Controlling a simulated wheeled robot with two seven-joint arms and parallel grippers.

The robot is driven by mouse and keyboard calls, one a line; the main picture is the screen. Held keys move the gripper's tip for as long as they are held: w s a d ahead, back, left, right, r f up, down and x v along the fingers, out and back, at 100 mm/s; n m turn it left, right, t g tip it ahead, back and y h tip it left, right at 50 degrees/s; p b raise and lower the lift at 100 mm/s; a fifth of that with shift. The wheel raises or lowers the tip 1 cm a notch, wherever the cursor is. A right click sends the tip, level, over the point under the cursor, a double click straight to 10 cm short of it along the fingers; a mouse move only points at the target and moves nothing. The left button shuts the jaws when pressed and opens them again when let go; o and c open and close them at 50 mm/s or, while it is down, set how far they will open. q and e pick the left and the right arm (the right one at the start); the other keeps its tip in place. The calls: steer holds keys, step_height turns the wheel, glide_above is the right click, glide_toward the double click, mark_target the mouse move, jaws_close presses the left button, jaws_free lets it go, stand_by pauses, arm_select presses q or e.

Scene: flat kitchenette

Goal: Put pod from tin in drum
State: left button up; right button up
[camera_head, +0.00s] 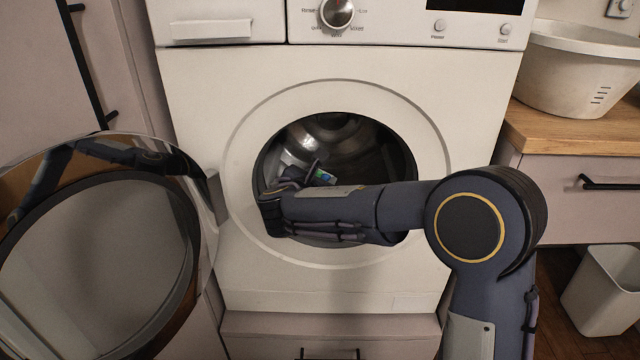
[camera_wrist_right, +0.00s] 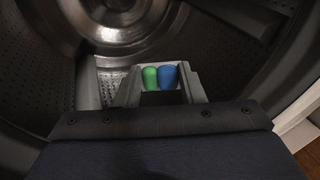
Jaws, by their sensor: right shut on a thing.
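The drum (camera_head: 345,135) of the white washing machine is open, and my right arm reaches in through its round opening. My right gripper (camera_head: 312,172) is inside the opening, shut on the pod (camera_head: 324,177), which shows small blue and green parts. In the right wrist view the pod (camera_wrist_right: 160,77) sits between the fingertips, green on the left and blue on the right, with the perforated drum wall (camera_wrist_right: 215,55) around and behind it. The pod is held above the drum's inner surface. The tin is not in view. My left gripper is not in view.
The round washer door (camera_head: 185,215) stands swung open to the left. A white basin (camera_head: 575,75) stands on the wooden counter (camera_head: 560,135) at right, above a drawer. A pale bin (camera_head: 603,290) stands on the floor at lower right. The opening's rim (camera_head: 425,150) surrounds my forearm.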

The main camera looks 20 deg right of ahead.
steer(key=w+d+f+p, duration=0.2)
steer(key=w+d+p, duration=0.1)
steer(key=w, duration=0.8)
steer(key=shift+d+f, duration=0.15)
steer(key=shift+f, duration=0.05)
steer(key=o, duration=0.8)
steer(key=shift+c, duration=0.2)
